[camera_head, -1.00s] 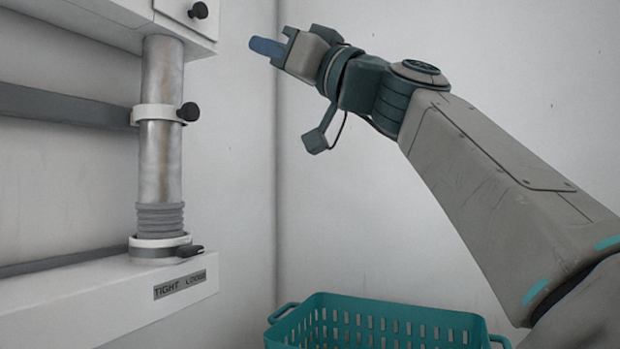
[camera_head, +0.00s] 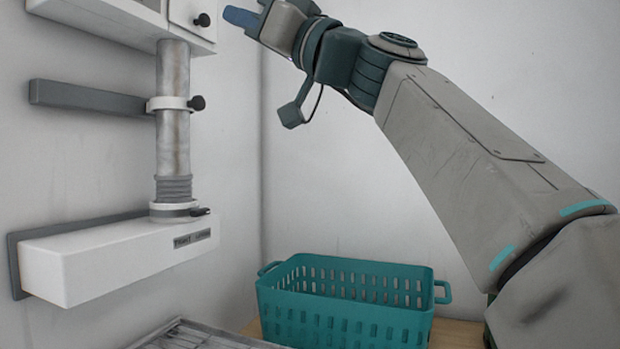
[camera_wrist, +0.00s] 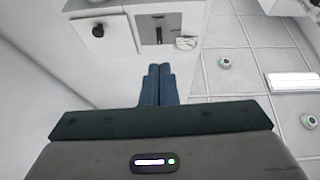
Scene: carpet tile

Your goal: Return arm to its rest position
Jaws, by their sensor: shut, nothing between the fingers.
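My gripper (camera_head: 242,18) is at the top of the head view, raised in the air in front of the pale wall and pointing left. Its blue fingers also show in the wrist view (camera_wrist: 159,86), pressed together with nothing between them. My arm reaches up to it from the lower right, bent at the wrist. The gripper is apart from the metal pipe (camera_head: 172,120) on the left and touches nothing that I can see.
A teal basket (camera_head: 345,325) stands on a wooden surface below my arm. A white wall box (camera_head: 110,262) with the pipe, clamps and black knobs is at left, under a cabinet (camera_head: 192,18). A grey rack (camera_head: 200,338) lies at the bottom. The air between pipe and arm is clear.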

